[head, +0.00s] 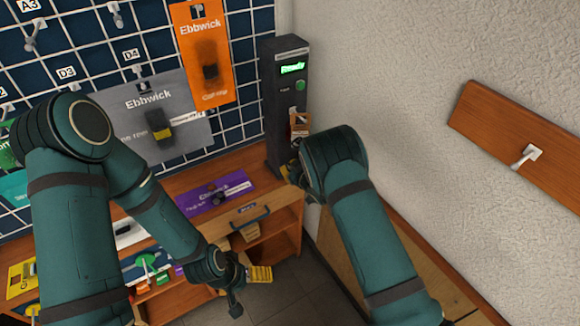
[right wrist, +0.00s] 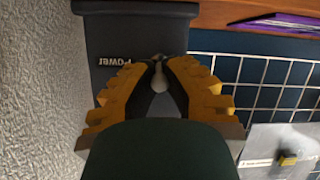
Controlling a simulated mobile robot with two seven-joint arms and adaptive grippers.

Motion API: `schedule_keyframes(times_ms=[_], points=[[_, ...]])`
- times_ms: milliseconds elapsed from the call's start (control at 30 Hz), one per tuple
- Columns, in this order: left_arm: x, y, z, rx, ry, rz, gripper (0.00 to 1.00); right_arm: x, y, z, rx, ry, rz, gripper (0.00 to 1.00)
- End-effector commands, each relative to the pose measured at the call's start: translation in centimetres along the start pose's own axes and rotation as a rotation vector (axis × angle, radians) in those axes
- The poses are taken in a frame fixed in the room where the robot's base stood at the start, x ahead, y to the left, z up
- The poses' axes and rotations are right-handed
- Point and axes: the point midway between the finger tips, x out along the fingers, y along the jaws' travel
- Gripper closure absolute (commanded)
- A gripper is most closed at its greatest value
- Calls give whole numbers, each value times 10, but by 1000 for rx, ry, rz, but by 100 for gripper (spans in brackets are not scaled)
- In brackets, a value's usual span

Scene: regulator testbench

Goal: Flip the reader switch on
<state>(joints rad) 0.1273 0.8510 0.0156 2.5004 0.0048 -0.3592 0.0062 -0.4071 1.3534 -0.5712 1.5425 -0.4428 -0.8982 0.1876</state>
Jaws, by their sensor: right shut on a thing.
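The reader (head: 284,75) is a tall dark grey column in the corner, with a lit green screen (head: 292,68) and a green button (head: 300,85). In the right wrist view the reader's dark face (right wrist: 105,40) carries the label "Power", seen upside down. My right gripper (right wrist: 159,68) has its yellow-backed fingers closed around a small pale switch lever (right wrist: 159,77) beside that label. In the head view my right wrist hides most of the fingers and the switch. My left gripper (head: 237,290) hangs low near the shelf unit, away from the reader; its finger opening is unclear.
A blue pegboard (head: 85,50) with hooks and hanging Ebbwick packs fills the back wall. A wooden shelf unit (head: 275,225) with a purple pack (head: 215,195) on top stands below. A white lever sits on a wooden board (head: 490,120) on the right wall.

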Motion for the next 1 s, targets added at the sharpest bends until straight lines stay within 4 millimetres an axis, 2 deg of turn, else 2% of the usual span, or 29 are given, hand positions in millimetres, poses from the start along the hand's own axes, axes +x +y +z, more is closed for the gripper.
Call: schedule_keyframes(times_ms=[100, 700, 733, 800, 1000], points=[[-3, 1, -1, -1, 3, 0, 0, 0, 2, -5, 0, -33, -6, 100], [-4, 2, -2, -2, 5, -1, 0, 1, 1, -5, 0, -69, -14, 100], [-5, 2, -2, -2, 5, -1, 0, 1, 1, -5, 0, -68, -14, 81], [-5, 2, -2, -1, 5, -1, 0, 1, 1, -5, 0, -69, -14, 57], [-5, 2, -2, -1, 5, -1, 0, 0, 1, -4, 0, -71, -14, 57]])
